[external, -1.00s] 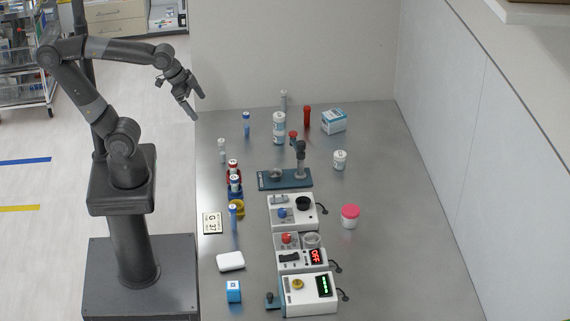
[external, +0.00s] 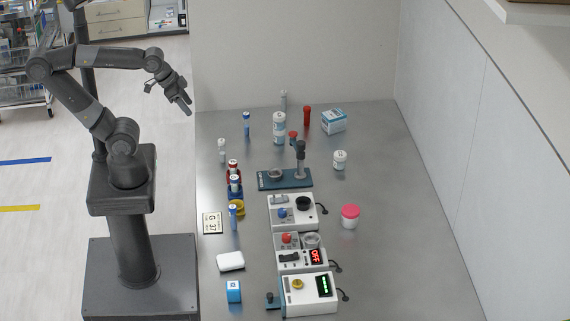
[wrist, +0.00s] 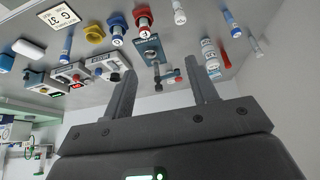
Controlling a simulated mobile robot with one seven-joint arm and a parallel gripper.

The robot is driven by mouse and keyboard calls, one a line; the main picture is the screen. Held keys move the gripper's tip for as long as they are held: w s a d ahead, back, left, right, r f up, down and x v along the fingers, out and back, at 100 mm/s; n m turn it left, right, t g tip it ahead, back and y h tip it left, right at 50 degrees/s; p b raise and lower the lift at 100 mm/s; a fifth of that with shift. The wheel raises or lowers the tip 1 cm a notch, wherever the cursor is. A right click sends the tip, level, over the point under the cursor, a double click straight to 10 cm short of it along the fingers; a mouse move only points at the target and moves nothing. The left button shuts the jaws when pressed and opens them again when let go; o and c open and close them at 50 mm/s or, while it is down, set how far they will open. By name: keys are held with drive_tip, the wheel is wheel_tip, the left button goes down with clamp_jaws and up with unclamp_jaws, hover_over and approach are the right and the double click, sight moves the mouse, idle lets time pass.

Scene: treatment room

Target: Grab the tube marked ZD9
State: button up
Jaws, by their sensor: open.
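Several small tubes stand on the bench; no marking ZD9 is legible on any of them. They include a blue-capped tube (external: 246,124), a grey tube (external: 283,100), a red tube (external: 307,116), a white-capped tube (external: 222,148), a red-capped tube (external: 233,164), a blue-capped tube in a blue holder (external: 235,183) and a blue tube (external: 233,215) by a yellow ring holder. My gripper (external: 169,99) is open and empty, off the bench's left edge and apart from every tube. In the wrist view its fingers (wrist: 160,82) are spread, with tubes beyond them.
The bench (external: 390,230) holds a stand with a blue base (external: 285,179), several white devices (external: 309,293), a pink-lidded jar (external: 350,216), white bottles (external: 279,128), a box (external: 334,121) and a G 37 card (external: 212,223). Walls border its back and right. Its right side is mostly clear.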

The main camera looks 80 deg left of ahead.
drive_tip(key=m+g+h, duration=0.2)
drive_tip(key=m+h, duration=0.1)
drive_tip(key=m, duration=0.4)
approach(232, 206)
drive_tip(key=f, duration=0.2)
drive_tip(key=shift+w+x, duration=0.1)
drive_tip(key=shift+x, duration=2.5)
drive_tip(key=shift+w+x, duration=0.15)
drive_tip(key=shift+x, duration=2.45)
drive_tip(key=shift+d+r, duration=0.15)
drive_tip(key=shift+d, duration=0.05)
drive_tip(key=c, duration=1.1)
